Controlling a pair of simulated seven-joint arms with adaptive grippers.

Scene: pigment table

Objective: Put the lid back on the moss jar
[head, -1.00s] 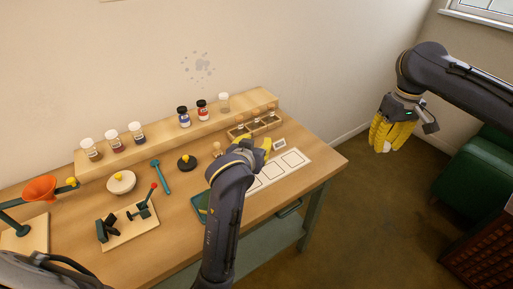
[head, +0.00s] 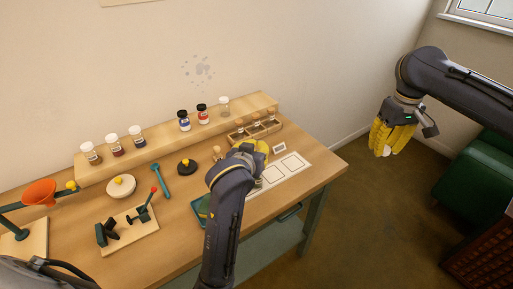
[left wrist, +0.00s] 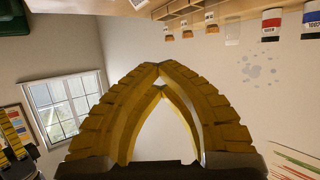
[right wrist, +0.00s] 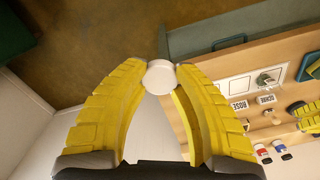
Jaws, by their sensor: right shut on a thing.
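My right gripper (head: 386,150) hangs in the air beyond the table's right end. It is shut on a round white lid (right wrist: 160,76), pinched between its yellow fingertips in the right wrist view. My left gripper (head: 262,147) is over the table near the white card strip. Its fingertips (left wrist: 160,68) meet with nothing seen between them. A small glass jar (right wrist: 267,80) stands on a square of the card in the right wrist view. Its contents are too small to make out, so I cannot tell whether it is the moss jar. My left arm hides part of the card in the head view.
A wooden shelf (head: 160,144) at the back holds white-lidded jars, a blue jar (head: 184,121), a red jar (head: 202,114) and a pale jar (head: 223,106). A compartment box (head: 256,130) stands behind my left gripper. The orange funnel (head: 39,193) and bowl (head: 121,187) are at left.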

